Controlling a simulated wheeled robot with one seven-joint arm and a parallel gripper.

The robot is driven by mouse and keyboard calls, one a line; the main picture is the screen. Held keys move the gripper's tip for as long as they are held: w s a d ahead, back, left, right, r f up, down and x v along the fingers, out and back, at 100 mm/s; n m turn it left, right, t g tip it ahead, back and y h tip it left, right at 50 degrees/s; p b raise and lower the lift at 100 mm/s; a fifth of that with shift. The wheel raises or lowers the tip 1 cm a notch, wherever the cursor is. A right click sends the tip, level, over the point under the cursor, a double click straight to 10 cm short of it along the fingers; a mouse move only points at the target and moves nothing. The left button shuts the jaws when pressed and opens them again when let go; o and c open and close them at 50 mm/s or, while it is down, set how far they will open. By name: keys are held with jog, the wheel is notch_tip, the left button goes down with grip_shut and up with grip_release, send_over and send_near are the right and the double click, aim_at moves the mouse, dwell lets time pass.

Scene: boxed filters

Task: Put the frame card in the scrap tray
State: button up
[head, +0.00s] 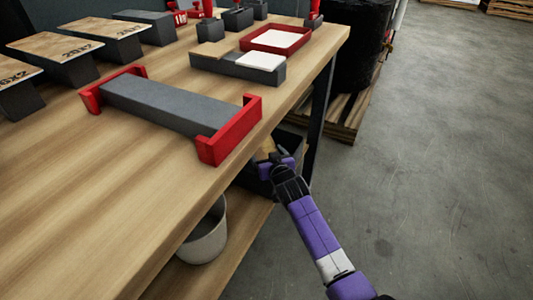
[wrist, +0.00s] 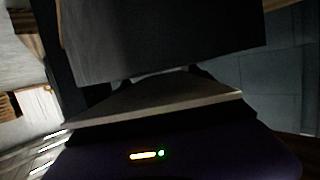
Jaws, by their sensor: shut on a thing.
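My gripper (head: 268,158) is beside the table's right edge, below the level of the top. It is shut on a thin tan card, which I take as the frame card (head: 265,147). In the wrist view the card (wrist: 160,101) is a flat pale-brown sheet between the fingers. A dark grey block-like shape (wrist: 165,40) fills the view just past the card; I cannot tell whether they touch. A dark container (head: 258,182) on the lower shelf, partly hidden by the table and my gripper, may be the scrap tray. No label on it shows.
The wooden tabletop (head: 90,185) holds a grey block with red end brackets (head: 230,130) close to its right edge. A red tray (head: 303,42) with a white piece stands farther back. A pale bucket (head: 207,235) is on the lower shelf. The floor at right is clear.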

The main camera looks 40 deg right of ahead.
jog(key=shift+f, duration=0.3)
jog(key=o, duration=1.3)
jog(key=shift+c, duration=0.2)
jog(key=shift+r, duration=0.1)
